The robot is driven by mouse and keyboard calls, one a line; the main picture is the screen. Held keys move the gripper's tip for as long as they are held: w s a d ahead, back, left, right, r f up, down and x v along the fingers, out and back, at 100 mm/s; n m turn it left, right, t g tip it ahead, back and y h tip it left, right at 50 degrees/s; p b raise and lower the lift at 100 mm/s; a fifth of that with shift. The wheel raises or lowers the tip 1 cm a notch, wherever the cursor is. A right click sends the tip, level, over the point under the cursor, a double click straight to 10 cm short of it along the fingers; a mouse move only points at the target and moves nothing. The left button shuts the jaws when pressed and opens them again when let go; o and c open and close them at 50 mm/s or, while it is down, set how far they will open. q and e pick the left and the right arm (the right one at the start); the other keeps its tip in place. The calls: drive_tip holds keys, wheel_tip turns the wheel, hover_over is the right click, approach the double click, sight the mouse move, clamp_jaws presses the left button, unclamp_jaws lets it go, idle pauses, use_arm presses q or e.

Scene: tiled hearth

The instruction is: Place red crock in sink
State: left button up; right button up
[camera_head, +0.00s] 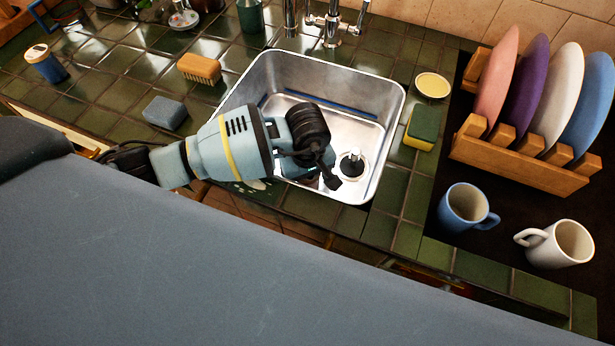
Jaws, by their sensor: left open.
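The steel sink (392,122) is set into the green tiled counter at the middle. Its visible floor holds a round drain fitting (352,166) with a black knob, and a dark blue strip (325,105) shows near its back side. My left gripper (332,172) reaches in from the left over the front part of the sink. It is open and I see nothing held in it, though the arm hides part of the sink's front left. I see no red crock in this view. My right gripper is not in view.
A faucet (333,25) stands behind the sink. A grey block (165,112) and a wooden brush (199,69) lie left of it. A sponge (423,127), a plate rack (520,165), a blue mug (466,207) and a white mug (562,243) are on the right.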

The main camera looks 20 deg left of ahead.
use_arm(q)
drive_tip(key=shift+r, duration=0.3)
wheel_tip(320, 180, up, 12)
drive_tip(key=shift+f+p, duration=0.15)
drive_tip(key=shift+p, duration=0.3)
